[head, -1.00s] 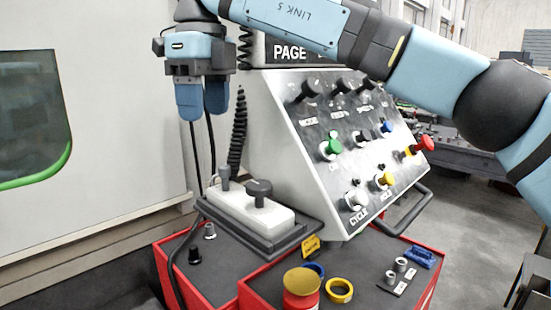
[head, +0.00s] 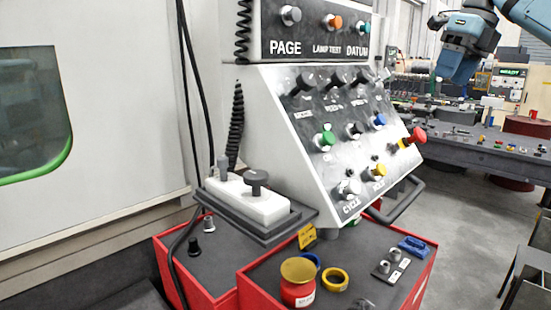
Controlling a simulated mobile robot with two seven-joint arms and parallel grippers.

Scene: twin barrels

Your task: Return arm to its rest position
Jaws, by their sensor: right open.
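My right gripper (head: 455,72) is at the upper right, in the air, with its blue fingers pointing down. It holds nothing that I can see. It is well to the right of the control panel (head: 345,145) and apart from it. The fingers overlap each other in this view, so the gap between them is hard to see. My left gripper does not show.
The sloped panel carries knobs and a red button (head: 415,136). A white pendant (head: 248,198) lies on the grey shelf below. A red cart (head: 215,275) holds a red jar (head: 298,285) and a yellow ring (head: 335,279). A long workbench (head: 480,140) stands behind.

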